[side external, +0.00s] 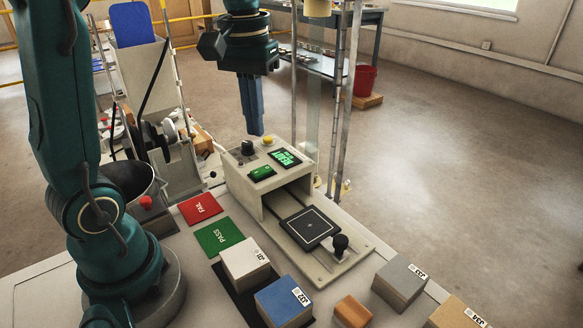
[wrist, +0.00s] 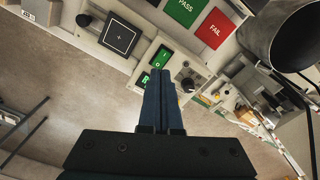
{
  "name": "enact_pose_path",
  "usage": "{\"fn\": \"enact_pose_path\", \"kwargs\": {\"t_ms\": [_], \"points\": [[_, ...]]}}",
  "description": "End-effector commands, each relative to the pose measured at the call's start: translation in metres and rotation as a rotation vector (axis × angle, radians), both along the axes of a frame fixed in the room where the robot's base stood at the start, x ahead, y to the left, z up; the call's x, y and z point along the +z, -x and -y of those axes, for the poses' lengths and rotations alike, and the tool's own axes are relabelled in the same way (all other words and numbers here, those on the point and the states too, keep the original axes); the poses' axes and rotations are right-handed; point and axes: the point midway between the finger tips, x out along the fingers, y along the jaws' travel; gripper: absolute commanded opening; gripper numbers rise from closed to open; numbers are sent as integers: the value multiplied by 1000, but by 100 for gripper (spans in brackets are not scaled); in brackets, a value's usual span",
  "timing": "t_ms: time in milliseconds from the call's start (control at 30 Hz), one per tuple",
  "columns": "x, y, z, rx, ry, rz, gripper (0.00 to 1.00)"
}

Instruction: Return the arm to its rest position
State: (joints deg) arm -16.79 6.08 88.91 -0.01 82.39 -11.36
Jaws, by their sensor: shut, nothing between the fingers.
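My gripper (side external: 252,104) is shut and empty, pointing down above the back of the testing machine (side external: 240,183). In the wrist view the two blue fingers of my gripper (wrist: 161,78) lie together, with the machine's controls beyond them. The gap between the fingertips and the machine top is hard to judge.
Red FAIL (side external: 200,208) and green PASS (side external: 219,236) pads lie left of the machine. A metal post (side external: 345,90) rises behind the machine.

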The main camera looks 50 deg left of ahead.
Motion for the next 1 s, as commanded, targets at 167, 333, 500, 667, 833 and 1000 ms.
{"fn": "enact_pose_path", "kwargs": {"t_ms": [167, 333, 500, 667, 833, 1000], "points": [[17, 28, 29, -102, -27, 101, 0], [15, 59, 53, -233, -55, 223, 0], [-3, 85, 69, -361, -81, 341, 0], [-24, 98, 75, -442, -101, 409, 0], [-36, 97, 75, -475, -113, 425, 0], [-34, 95, 75, -483, -119, 437, 0]]}}
